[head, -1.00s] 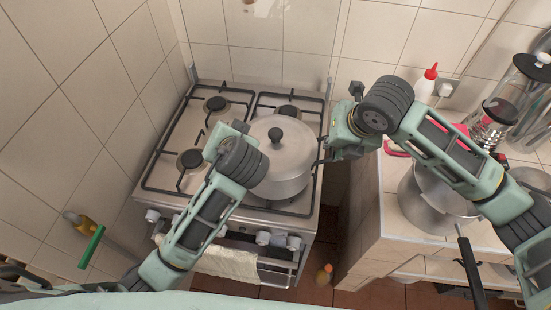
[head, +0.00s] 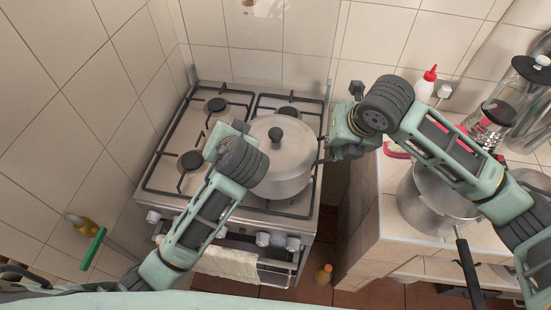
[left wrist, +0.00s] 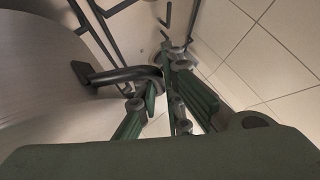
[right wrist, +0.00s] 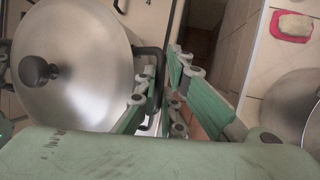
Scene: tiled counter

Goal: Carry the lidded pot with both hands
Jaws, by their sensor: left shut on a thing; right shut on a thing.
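The lidded pot (head: 283,165) is silver with a dark lid knob (head: 275,135). It is upright over the front right part of the stove, with its lid on. I cannot tell whether its base touches the grate. My left gripper is shut on the pot's left handle (left wrist: 130,76), as the left wrist view shows (left wrist: 160,103); in the head view my left wrist hides it. My right gripper (head: 322,150) is shut on the right handle (right wrist: 152,65), also seen in the right wrist view (right wrist: 162,98). The lid (right wrist: 75,62) fills the left of that view.
The stove (head: 170,165) has black grates and front knobs, with a towel (head: 228,263) hanging below. A gap separates it from the tiled counter at right, which holds an open pot (head: 435,205), a white bottle (head: 427,85) and a glass jar (head: 490,125).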

